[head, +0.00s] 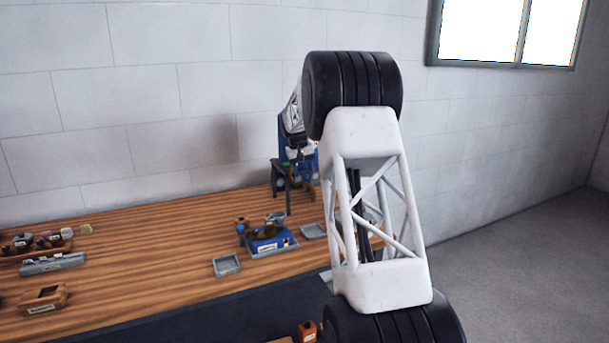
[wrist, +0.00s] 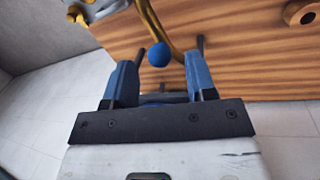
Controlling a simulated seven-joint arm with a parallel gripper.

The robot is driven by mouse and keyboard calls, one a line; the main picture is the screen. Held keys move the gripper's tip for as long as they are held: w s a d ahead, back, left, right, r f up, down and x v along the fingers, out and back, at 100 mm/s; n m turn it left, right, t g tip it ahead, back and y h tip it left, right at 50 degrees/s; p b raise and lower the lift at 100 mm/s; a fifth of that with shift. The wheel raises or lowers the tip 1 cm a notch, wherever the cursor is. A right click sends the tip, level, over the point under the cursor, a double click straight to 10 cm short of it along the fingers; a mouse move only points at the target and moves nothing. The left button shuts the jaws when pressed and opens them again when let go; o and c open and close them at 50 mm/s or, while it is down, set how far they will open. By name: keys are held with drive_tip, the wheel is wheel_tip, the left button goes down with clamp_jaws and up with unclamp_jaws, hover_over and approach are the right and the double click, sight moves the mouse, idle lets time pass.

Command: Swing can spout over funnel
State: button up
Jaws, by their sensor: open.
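In the wrist view, my gripper (wrist: 170,47) is open, its two blue fingers spread with dark tips. A blue ball (wrist: 159,54) shows between the fingertips in the picture; I see no finger touching it. The ball appears to be at the end of a curved brass tube or rod (wrist: 148,18). In the head view, a brass curved part (head: 302,184) shows at the back of the bench, by a blue upright panel (head: 284,142). My arm hides much of that area. I cannot make out which part is the can, its spout or the funnel.
The wooden bench (head: 150,245) runs along a white block wall. A blue-based unit (head: 268,245) stands mid-bench between grey trays (head: 227,265) (head: 313,231). Racks (head: 52,263) and a wooden box (head: 42,299) stand at the left. Bare wood lies between.

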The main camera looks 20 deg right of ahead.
drive_tip(key=shift+d+f, duration=0.15)
drive_tip(key=shift+f, duration=0.8)
clamp_jaws()
